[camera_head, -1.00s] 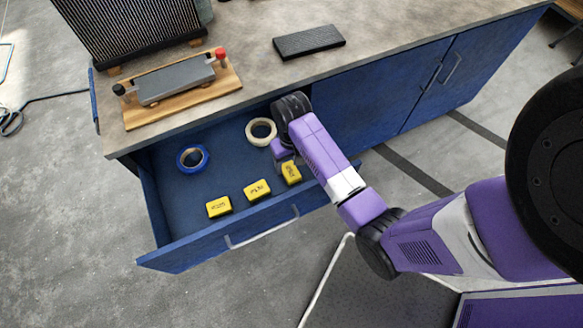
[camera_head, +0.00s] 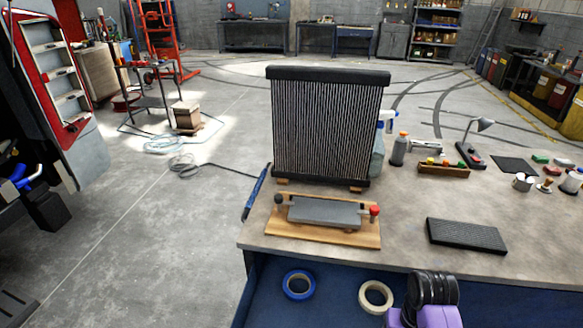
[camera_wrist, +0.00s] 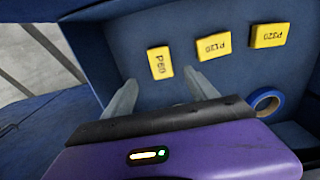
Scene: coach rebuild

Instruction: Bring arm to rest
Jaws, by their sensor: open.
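My gripper (camera_wrist: 160,92) is open in the wrist view, its two grey fingers apart with nothing between them. It is over the open blue drawer (camera_wrist: 225,80). A yellow block marked P60 (camera_wrist: 160,62) lies just beyond the fingertips, not held. Yellow blocks marked P120 (camera_wrist: 213,46) and P320 (camera_wrist: 269,35) lie in a row beside it. In the head view only a purple and black part of my arm shows at the bottom edge; the fingers are out of that picture.
A blue tape roll (camera_head: 299,285) and a cream tape roll (camera_head: 376,297) lie in the drawer. On the bench top (camera_head: 400,220) stand a finned radiator (camera_head: 325,125), a wooden-based fixture (camera_head: 312,238) and a dark ribbed pad (camera_head: 466,236). Grey floor (camera_head: 150,250) is open at left.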

